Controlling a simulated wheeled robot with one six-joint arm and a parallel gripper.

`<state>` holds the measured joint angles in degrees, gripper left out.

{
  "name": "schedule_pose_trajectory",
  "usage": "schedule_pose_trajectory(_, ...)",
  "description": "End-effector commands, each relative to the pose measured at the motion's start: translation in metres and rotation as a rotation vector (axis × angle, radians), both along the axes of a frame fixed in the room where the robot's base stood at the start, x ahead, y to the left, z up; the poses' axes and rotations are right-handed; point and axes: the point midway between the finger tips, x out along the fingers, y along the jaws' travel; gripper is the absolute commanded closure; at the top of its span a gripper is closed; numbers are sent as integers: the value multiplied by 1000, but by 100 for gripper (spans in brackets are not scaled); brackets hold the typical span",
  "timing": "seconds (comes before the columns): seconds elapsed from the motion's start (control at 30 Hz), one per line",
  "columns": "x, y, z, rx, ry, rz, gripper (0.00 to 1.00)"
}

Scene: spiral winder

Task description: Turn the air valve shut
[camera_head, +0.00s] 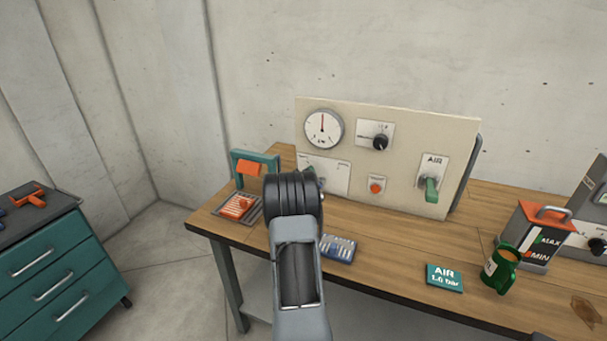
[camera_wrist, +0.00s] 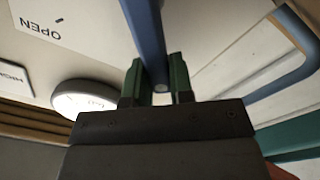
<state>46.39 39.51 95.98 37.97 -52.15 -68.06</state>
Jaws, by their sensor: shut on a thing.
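My gripper (camera_wrist: 158,90) is shut on a blue bar-like lever (camera_wrist: 145,35), with a green finger pad on either side of it. A plate reading OPEN (camera_wrist: 40,30) shows upside down beside the lever. A green lever (camera_head: 431,190) hangs down on a plate marked AIR (camera_head: 434,160) at the panel's right, apart from my gripper.
The panel carries a round gauge (camera_head: 323,128), a black knob (camera_head: 380,142) and a red button (camera_head: 376,188). The bench middle is mostly clear.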

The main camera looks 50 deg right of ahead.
Motion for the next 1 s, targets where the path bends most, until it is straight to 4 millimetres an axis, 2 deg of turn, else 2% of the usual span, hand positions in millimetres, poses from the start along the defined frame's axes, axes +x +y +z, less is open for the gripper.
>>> schedule_pose_trajectory(0.27, 3, 1, 2, -10, 10, 7, 100)
schedule_pose_trajectory(0.3, 3, 1, 2, -10, 10, 7, 78)
schedule_pose_trajectory(0.57, 1, 1, 1, -5, 8, 4, 53)
schedule_pose_trajectory(0.83, 1, 0, 2, -4, 6, 3, 53)
schedule_pose_trajectory(1.0, 1, 0, 20, -7, 2, 3, 53)
